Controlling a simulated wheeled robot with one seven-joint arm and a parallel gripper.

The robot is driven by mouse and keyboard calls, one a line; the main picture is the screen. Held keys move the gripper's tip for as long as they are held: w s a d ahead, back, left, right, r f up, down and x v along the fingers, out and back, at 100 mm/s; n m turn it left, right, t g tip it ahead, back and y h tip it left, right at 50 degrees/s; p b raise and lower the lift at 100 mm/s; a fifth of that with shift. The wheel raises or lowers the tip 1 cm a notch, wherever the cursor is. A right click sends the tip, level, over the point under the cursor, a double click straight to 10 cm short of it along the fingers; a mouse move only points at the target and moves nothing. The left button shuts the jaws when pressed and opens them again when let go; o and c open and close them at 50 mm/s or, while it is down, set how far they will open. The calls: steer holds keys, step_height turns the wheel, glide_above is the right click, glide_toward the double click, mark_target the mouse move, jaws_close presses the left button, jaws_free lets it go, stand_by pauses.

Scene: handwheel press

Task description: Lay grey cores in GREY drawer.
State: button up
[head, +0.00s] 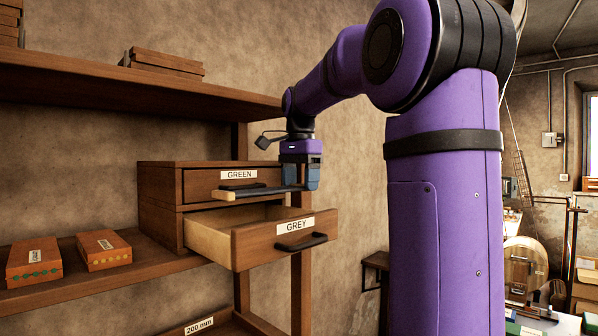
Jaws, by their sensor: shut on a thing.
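The GREY drawer (262,244) is the lower one of a small wooden cabinet and is pulled well out. The part of its pale inside that shows looks empty; its front hides some of the floor. My gripper (300,186) is above the right part of this drawer, pointing down. It is shut on a long, thin, flat piece (262,192), dark on top with a pale edge. The piece sticks out to the left, roughly level, above the open drawer and apart from it. I cannot tell whether it is a grey core or something carrying cores.
The GREEN drawer (212,184) above is shut, its dark handle just behind the held piece. Two labelled reddish-brown blocks (103,250) with coloured dots on their ends lie on the shelf (150,270) at left. An upper shelf (130,84) overhangs the cabinet.

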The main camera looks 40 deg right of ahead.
mark_target(301, 213)
steer(key=shift+f, duration=3.9)
steer(key=shift+f, duration=0.7)
steer(key=o, duration=1.2)
steer(key=shift+r, duration=3.55)
steer(key=shift+s, duration=0.1)
